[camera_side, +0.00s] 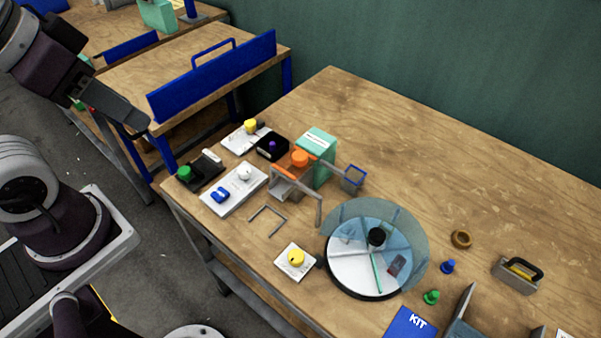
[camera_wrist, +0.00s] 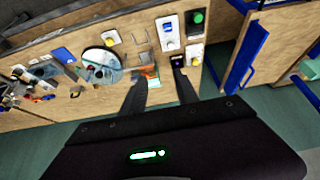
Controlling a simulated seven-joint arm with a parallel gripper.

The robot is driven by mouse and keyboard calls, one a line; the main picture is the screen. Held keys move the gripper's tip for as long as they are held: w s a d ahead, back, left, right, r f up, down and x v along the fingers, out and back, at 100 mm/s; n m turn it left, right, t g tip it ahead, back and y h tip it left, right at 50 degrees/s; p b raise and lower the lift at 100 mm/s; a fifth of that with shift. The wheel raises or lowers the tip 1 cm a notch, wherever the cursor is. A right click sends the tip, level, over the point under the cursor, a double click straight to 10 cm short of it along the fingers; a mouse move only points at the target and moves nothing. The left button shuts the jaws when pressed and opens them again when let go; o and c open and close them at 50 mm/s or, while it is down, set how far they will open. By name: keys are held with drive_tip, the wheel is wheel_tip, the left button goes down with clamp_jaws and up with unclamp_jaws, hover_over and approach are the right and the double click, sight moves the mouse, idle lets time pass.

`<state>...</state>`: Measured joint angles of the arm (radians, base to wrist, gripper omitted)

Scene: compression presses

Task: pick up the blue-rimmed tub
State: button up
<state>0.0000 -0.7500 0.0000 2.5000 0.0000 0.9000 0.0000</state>
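The blue-rimmed tub (camera_side: 353,179) is a small grey square container with a blue rim. In the side view it stands on the wooden table, just right of a pale green box (camera_side: 318,150) and behind the round turntable (camera_side: 366,269). I cannot make it out in the wrist view. My gripper (camera_side: 142,124) is raised at the upper left of the side view, well away from the tub. In the wrist view my gripper (camera_wrist: 160,76) shows two dark fingers apart, with nothing held between them.
An orange-topped grey press (camera_side: 297,177) stands left of the tub, close to the green box. Several button panels, including a white one (camera_side: 234,188), lie farther left. A clear blue disc covers part of the turntable. Bare wood lies behind and right of the tub.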

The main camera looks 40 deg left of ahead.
drive_tip(key=o, duration=0.7)
